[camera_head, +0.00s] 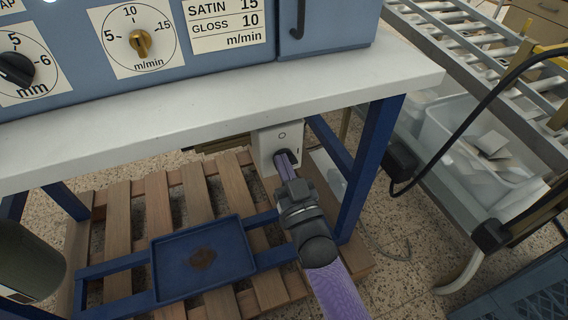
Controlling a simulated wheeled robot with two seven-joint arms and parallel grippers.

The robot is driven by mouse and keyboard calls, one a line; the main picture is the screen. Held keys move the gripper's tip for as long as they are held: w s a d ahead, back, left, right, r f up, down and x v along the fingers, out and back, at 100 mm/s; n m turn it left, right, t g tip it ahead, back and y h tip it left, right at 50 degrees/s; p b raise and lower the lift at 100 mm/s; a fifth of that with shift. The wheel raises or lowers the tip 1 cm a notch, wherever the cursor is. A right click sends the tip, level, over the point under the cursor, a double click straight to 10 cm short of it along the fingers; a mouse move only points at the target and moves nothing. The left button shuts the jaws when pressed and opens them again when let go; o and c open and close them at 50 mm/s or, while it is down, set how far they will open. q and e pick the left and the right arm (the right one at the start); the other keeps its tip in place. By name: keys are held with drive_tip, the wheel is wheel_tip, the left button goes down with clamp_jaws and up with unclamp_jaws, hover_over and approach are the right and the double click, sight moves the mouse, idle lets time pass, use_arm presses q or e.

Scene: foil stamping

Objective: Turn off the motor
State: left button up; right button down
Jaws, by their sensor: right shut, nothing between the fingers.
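A pale grey switch box (267,149) with a circle mark near its top and a line mark lower down hangs under the front edge of the white tabletop, near the right blue leg. My right gripper (285,158) is shut and empty, with its fingertips at the dark switch recess in the middle of the box. The fingers cover much of the switch, so I cannot tell its position or whether they touch it. My left gripper is not in view.
The white tabletop (215,110) overhangs the box. The blue leg (368,165) stands close to the right of my gripper. A blue tray (205,262) and wooden slats lie below. A roller conveyor (450,50) and clear bin (470,135) are at right.

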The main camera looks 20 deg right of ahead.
drive_tip(key=shift+n, duration=0.4)
drive_tip(key=shift+a+n+y, duration=0.1)
drive_tip(key=shift+n+y, duration=0.2)
drive_tip(key=shift+y, duration=0.1)
drive_tip(key=shift+n, duration=0.3)
drive_tip(key=shift+n, duration=0.3)
